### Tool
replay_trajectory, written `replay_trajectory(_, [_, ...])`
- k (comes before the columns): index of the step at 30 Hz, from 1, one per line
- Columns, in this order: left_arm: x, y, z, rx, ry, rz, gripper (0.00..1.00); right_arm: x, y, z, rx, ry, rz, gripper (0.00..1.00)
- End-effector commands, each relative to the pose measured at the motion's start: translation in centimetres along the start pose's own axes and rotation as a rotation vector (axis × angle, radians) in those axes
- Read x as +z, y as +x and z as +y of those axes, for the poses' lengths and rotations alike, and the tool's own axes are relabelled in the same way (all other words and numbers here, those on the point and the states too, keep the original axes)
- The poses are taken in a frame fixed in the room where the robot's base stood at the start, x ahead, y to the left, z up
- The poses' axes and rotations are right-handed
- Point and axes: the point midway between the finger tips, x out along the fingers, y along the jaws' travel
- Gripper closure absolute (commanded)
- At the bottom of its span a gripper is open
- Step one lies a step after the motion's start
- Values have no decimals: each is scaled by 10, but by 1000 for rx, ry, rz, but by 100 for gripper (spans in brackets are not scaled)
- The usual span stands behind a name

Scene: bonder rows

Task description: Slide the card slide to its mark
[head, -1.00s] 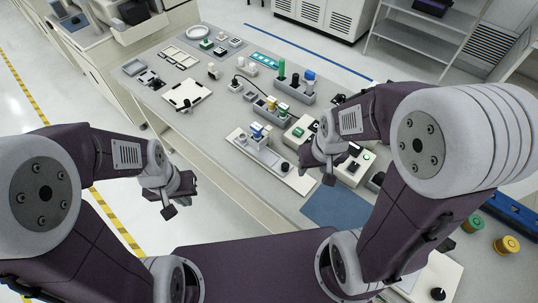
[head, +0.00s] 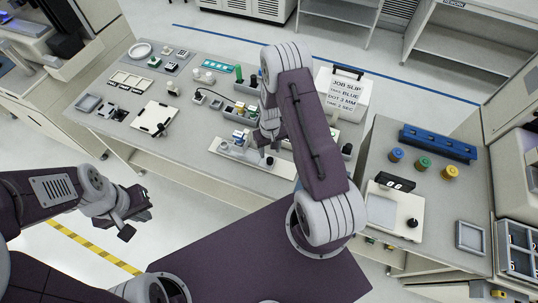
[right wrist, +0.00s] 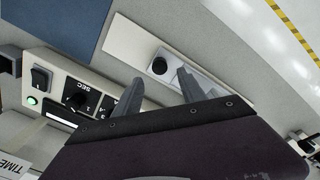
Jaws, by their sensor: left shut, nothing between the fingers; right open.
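The card slide looks to be the grey block with a round black knob (right wrist: 159,66) on a long white base plate (right wrist: 130,38). In the head view the plate (head: 225,150) lies at the table's front edge, partly behind my right arm. My right gripper (right wrist: 160,76) is open, its fingertips either side of the knob in the picture; I cannot tell how far above it they are. In the head view my right gripper (head: 270,138) is partly hidden by my arm. My left gripper (head: 131,218) is shut and empty, off the table's front. I cannot make out the mark.
A control box with a dial (right wrist: 78,98) and a blue mat (right wrist: 50,22) lie beside the plate. A JOB SLIP sign (head: 343,95) stands behind. A side table at right holds a blue rack (head: 437,143) and several coloured knobs. Floor in front is free.

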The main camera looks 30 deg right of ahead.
Motion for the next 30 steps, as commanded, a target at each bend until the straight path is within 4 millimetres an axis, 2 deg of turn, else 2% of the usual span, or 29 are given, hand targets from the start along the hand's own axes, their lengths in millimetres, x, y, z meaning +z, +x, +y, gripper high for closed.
replay_trajectory(3, [-1, -12, 0, 0, 0, 0, 100, 2, 22, 0, 0, 0, -5, 52])
replay_trajectory(9, [-2, -18, 0, 0, 0, 1, 100, 0, 50, 0, 0, 0, -1, 52])
replay_trajectory(19, [-2, -18, 0, 0, 0, 1, 100, 0, 57, 0, 0, 0, 2, 52])
replay_trajectory(20, [-2, -18, 0, 0, 0, 1, 100, 0, 57, 0, 0, 0, 2, 57])
replay_trajectory(24, [-2, -18, 0, 0, 0, 1, 100, 0, 56, 0, 0, 0, 1, 96])
replay_trajectory(25, [-2, -18, 0, 0, 0, 1, 100, 0, 56, 0, 0, 0, 1, 100])
replay_trajectory(30, [-2, -18, 0, 0, 0, 1, 100, 0, 56, 0, 0, 0, 1, 100])
